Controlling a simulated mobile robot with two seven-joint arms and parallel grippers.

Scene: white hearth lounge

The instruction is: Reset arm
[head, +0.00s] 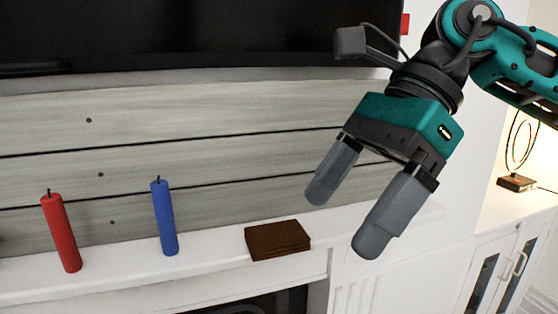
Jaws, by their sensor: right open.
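My right gripper (345,217) is open and empty, with its two grey fingers spread. It hangs in front of the mantel, above and to the right of a brown flat block (278,240). The teal right arm comes in from the upper right. My left gripper does not show in the head view.
A white mantel shelf (210,262) holds a red candle (60,233), a blue candle (164,218) and the brown block. A dark screen (190,35) hangs above grey wood planks. A white cabinet (505,262) with a lamp (516,183) stands at the right.

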